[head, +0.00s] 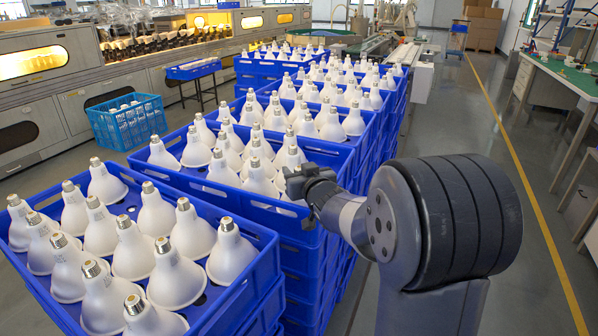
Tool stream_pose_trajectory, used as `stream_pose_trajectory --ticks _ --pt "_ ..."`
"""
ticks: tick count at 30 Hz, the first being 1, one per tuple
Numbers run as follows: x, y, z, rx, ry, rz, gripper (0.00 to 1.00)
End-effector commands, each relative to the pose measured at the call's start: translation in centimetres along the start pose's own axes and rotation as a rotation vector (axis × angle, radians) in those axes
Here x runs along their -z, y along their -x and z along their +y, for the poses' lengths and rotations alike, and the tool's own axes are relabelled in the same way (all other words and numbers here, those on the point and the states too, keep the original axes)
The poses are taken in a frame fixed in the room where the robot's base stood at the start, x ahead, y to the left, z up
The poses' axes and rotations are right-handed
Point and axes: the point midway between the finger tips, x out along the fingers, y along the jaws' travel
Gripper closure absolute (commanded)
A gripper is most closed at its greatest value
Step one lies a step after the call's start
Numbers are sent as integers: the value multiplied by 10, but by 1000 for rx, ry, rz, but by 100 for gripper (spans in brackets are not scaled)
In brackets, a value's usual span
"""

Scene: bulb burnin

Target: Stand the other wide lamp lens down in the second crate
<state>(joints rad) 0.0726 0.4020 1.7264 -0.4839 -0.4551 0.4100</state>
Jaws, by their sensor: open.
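Wide white lamps stand lens down, metal caps up, in blue crates. The nearest crate (262,262) holds several, such as a lamp (174,277); bare blue floor shows between some of them near its back. The second crate (341,158), just behind it, also holds several lamps, such as a lamp (222,172). My gripper (300,183) is at the second crate's front right corner, its dark fingers pointing left. It is open, and I see no lamp in it. The fingers hide part of this corner. I cannot tell which lamp is the other one.
More filled crates (385,122) stand in stacks behind. A light blue crate (127,122) stands at the left before a long machine (80,85). A green-topped bench (565,72) is at the right. Grey floor with a yellow line (530,190) lies clear between.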

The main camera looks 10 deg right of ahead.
Motion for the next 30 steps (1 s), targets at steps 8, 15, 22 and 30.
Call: stream_pose_trajectory --ticks 8,15,22,30 --pt "4 4 0 0 0 1 56" --pt "5 45 1 -2 1 1 56" --pt "5 90 1 -2 0 1 56" --pt "3 118 0 -1 0 0 56"
